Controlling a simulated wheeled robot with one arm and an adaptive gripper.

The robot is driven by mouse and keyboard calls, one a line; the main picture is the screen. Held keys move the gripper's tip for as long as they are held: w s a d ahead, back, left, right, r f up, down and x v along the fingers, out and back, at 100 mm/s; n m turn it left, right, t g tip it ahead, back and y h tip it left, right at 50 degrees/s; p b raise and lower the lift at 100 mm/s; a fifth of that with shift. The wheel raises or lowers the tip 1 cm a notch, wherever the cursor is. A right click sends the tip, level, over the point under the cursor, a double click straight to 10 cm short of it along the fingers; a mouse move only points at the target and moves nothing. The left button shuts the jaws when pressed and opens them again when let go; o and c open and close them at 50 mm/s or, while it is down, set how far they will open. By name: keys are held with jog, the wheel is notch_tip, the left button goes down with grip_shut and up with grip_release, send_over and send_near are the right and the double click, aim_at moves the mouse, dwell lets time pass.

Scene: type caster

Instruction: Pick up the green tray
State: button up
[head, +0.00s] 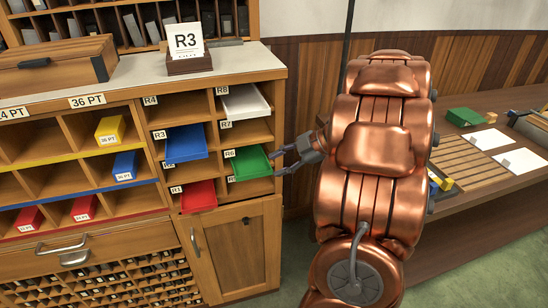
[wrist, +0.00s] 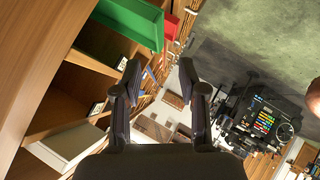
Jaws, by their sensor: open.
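The green tray (head: 250,164) sits in the compartment labelled R6, in the right column of the wooden shelf unit, its front sticking out. In the wrist view the green tray (wrist: 118,28) shows at the top left, ahead of the fingers. My gripper (head: 279,164) is open and empty, just right of the tray's front end in the head view. In the wrist view my gripper (wrist: 156,80) has its two dark fingers apart with nothing between them. I cannot tell from the head view whether a finger touches the tray.
A white tray (head: 243,102) sits above in R8, a blue tray (head: 186,143) to the left, and a red tray (head: 198,196) below left. A bench (head: 470,190) with a green box stands at right.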

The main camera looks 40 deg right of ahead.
aim_at(255, 175)
jog(key=shift+p+x, duration=0.4)
jog(key=shift+x, duration=3.5)
jog(key=shift+c, duration=0.4)
grip_shut()
jog(key=shift+o, duration=0.4)
grip_release()
